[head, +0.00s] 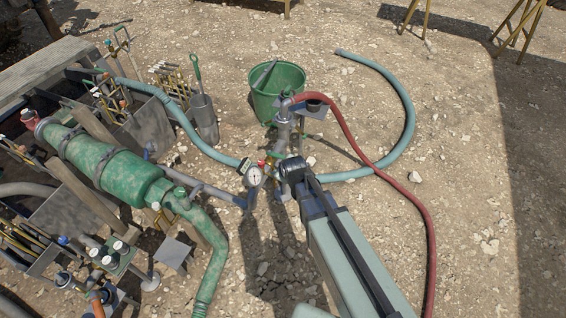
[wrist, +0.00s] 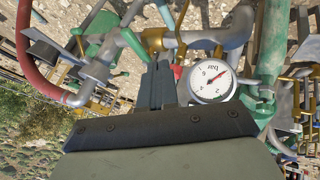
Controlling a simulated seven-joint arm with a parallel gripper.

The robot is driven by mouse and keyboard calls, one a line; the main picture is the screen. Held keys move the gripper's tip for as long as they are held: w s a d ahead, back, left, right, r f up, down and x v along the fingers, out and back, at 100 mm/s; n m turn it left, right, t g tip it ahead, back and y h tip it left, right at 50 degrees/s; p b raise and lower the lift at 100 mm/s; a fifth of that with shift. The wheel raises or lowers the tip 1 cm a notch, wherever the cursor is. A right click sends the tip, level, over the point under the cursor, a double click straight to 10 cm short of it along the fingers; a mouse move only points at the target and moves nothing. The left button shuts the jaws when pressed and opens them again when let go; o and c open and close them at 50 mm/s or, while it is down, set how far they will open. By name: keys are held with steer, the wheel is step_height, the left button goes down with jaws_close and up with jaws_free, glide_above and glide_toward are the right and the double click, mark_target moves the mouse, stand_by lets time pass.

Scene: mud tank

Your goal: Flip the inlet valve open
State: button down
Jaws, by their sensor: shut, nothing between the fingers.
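My gripper (wrist: 158,72) is shut and empty, its fingers pointing into the pipework beside a white round pressure gauge (wrist: 212,82). A small red part (wrist: 178,72) shows between the fingers and the gauge. A brass fitting (wrist: 152,40) on a grey pipe lies just beyond the fingertips. A green lever (wrist: 131,42) is to their left. I cannot tell which part is the inlet valve, or whether the fingers touch anything. In the head view my gripper (head: 292,167) is right of the gauge (head: 254,177), and its fingertips are hidden.
A green bucket (head: 278,90) stands behind the pipe stand. A red hose (head: 365,150) and a blue-green hose (head: 405,110) curve over the gravel to the right. A large green pipe (head: 110,165) and tool racks crowd the left. Open gravel lies at right.

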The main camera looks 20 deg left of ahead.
mark_target(278, 156)
stand_by(0.3)
steer(key=w+a+f, duration=0.3)
steer(key=w+f, duration=0.5)
steer(key=shift+w+a, duration=0.35)
steer(key=shift+w, duration=0.05)
